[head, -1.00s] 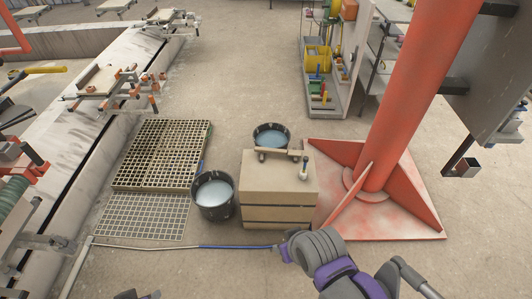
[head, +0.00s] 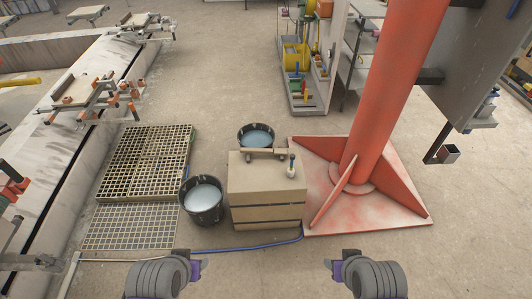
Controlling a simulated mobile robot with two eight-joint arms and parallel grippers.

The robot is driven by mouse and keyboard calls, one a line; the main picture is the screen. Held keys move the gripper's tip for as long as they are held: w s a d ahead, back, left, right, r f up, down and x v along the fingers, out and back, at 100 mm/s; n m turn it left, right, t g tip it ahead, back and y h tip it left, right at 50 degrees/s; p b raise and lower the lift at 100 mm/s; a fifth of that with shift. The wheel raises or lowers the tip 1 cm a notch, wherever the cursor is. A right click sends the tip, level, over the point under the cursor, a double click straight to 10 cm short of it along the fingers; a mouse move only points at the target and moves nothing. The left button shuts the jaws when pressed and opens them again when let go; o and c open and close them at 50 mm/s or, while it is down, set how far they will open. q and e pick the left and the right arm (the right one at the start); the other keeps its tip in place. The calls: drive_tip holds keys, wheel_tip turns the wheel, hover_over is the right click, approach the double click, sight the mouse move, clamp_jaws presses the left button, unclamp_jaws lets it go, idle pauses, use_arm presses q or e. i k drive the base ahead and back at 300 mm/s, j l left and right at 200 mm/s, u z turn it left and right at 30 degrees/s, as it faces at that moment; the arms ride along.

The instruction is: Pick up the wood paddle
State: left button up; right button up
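A light wooden bar (head: 266,152) lies across the back of the top of a tan box (head: 260,178). It may be the wood paddle, but it is too small to tell. A small upright item with a pale handle and dark top (head: 291,166) stands at the right of the box top. My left gripper (head: 197,268) is low in the picture, in front of and left of the box. My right gripper (head: 336,270) is low and right of it. Both are apart from the box. Their fingers show too little to tell whether they are open or shut.
A black bucket (head: 187,206) of pale liquid stands left of the box, another (head: 241,137) behind it. A red column's base plate (head: 400,215) is close on the right. Grating (head: 130,225) and a blue hose (head: 235,249) lie on the floor. Open floor lies in front.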

sight(284, 152)
drive_tip(key=i+l+z, duration=0.1)
drive_tip(key=i+z, duration=0.3)
drive_tip(key=i, duration=0.45)
drive_tip(key=i+j+z, duration=0.1)
drive_tip(key=i+z, duration=0.35)
drive_tip(key=i, duration=0.4)
